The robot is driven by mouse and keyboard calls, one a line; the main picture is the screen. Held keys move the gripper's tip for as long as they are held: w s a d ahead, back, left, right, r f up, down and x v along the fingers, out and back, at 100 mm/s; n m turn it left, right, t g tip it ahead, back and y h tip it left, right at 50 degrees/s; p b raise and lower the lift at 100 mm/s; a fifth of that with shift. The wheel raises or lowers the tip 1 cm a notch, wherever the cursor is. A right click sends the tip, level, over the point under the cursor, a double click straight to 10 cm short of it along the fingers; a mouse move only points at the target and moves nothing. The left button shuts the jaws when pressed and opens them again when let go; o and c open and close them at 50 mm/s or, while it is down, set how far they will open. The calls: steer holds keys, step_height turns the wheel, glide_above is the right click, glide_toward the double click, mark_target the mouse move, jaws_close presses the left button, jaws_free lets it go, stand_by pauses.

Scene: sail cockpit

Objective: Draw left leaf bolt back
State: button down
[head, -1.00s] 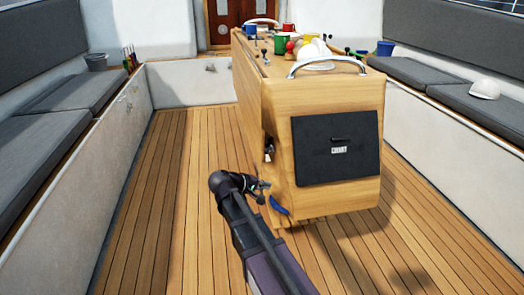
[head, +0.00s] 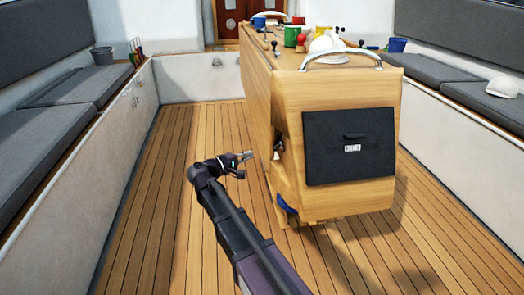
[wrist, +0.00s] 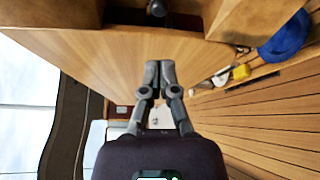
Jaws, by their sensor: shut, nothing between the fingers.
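The wooden cockpit table (head: 256,90) stands right of my arm, with its left leaf hanging down along the side. In the wrist view, a broad wooden panel (wrist: 90,50), apparently that leaf, fills the upper left. A dark round knob (wrist: 157,8), possibly the bolt, is partly cut off at the top edge, in a dark gap. My gripper (head: 247,156) is left of the table's near end, level with the gap (head: 278,148) in its side. Its fingers (wrist: 160,66) are together and empty, apart from the knob. I cannot make out the bolt clearly in the head view.
A blue object (head: 286,205) is low on the table's near end; nearby are small yellow and white items (wrist: 240,72). A black chart case (head: 350,165) is on the end face. Mugs and a white cap (head: 327,43) are on top. Teak floor (head: 160,190) is clear to the left.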

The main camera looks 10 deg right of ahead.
mark_target(279, 143)
steer(key=shift+b+x, duration=0.3)
steer(key=shift+x, duration=4.65)
steer(key=s, duration=0.5)
steer(key=shift+a, duration=0.1)
steer(key=v, duration=0.9)
steer(key=shift+s+a+p, duration=0.3)
steer(key=shift+a, duration=0.05)
